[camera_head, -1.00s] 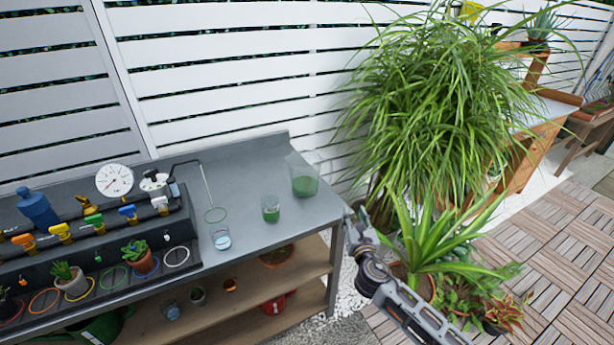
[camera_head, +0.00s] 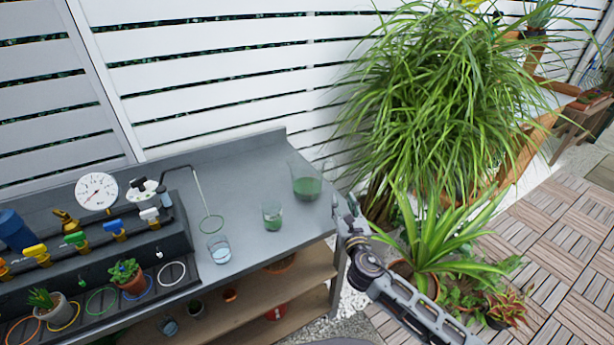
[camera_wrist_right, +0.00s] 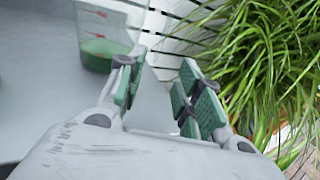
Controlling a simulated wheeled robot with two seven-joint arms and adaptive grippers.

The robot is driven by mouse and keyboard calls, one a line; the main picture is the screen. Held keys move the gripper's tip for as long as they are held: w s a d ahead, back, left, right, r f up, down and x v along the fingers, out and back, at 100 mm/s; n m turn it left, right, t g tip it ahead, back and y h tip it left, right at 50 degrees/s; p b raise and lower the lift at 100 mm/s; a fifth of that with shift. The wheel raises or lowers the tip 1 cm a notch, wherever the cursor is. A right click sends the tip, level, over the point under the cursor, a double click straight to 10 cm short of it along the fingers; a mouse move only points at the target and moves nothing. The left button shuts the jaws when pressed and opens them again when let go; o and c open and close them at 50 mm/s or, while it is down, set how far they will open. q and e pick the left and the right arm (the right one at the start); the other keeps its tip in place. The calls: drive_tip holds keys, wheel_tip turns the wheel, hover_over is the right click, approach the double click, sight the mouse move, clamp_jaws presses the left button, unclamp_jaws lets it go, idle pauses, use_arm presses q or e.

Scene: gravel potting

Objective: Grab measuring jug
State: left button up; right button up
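The measuring jug (camera_head: 306,184) is clear with green contents and stands upright at the right end of the grey bench. In the right wrist view the jug (camera_wrist_right: 101,38) shows at the upper left with red marks on its side, just beyond my left-hand finger pad. My right gripper (camera_head: 344,206) is at the bench's right edge, just right of and nearer than the jug. In the wrist view the right gripper (camera_wrist_right: 165,92) has its two green-padded fingers apart with nothing between them. My left gripper is not in view.
A smaller glass with green contents (camera_head: 272,218) and a glass of pale blue liquid (camera_head: 219,250) stand left of the jug. A big leafy plant (camera_head: 440,100) crowds the right side beyond the bench (camera_head: 245,177).

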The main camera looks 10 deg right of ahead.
drive_tip(key=shift+s, duration=0.1)
idle(0.3)
drive_tip(key=shift+w+d+r, duration=0.1)
drive_tip(key=shift+w, duration=2)
drive_tip(key=shift+w+d, duration=0.1)
drive_tip(key=shift+w, duration=2.1)
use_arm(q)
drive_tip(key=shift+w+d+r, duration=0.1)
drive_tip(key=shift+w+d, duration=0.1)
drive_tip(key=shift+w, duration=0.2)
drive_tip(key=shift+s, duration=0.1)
use_arm(e)
drive_tip(key=shift+w, duration=0.1)
